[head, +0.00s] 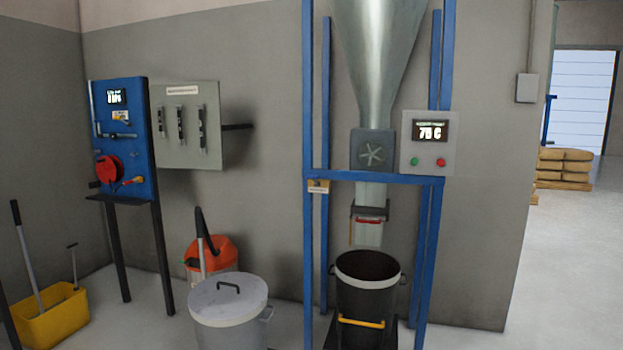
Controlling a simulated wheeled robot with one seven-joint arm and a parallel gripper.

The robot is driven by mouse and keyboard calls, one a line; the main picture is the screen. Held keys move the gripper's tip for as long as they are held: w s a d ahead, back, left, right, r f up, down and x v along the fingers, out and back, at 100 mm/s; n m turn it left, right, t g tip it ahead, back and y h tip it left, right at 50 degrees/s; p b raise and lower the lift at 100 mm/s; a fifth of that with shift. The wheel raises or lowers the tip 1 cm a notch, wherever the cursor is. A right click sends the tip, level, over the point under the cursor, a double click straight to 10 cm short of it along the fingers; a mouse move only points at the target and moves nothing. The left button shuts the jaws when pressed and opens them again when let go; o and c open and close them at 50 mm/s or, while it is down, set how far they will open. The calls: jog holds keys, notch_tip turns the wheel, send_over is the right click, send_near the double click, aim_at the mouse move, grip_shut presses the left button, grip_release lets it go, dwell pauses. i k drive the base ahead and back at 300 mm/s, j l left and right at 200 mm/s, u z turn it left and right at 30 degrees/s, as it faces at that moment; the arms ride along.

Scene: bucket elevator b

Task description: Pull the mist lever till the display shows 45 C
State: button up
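The temperature display (430,131) sits on a grey control box (409,158) on the right of the blue frame. It reads about 75 C; the last digit is not sharp. Below it are a green button (414,161) and a red button (441,162). I cannot tell for sure which part is the mist lever. A small yellow-tagged fitting (318,187) sits on the left of the frame's crossbar. My gripper is not in view.
A steel hopper (377,50) feeds down to an open black bucket (367,268) inside the blue frame (309,120). A lidded grey bin (228,308), an orange vacuum (212,252) and a yellow mop bucket (52,315) stand left.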

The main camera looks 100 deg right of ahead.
aim_at(317, 184)
jog(key=l+z, duration=0.1)
jog(key=l, duration=0.2)
jog(key=i+l+z, duration=0.1)
jog(key=l, duration=0.2)
jog(key=l+z, duration=0.25)
jog(key=l, duration=0.2)
jog(key=l+z, duration=0.25)
jog(key=l, duration=0.25)
jog(key=l+z, duration=0.25)
jog(key=l, duration=0.2)
jog(key=i+l+z, duration=0.2)
jog(key=l, duration=0.25)
jog(key=l+z, duration=0.25)
jog(key=l, duration=0.2)
jog(key=i+l+z, duration=0.25)
jog(key=l, duration=0.15)
jog(key=k, duration=0.05)
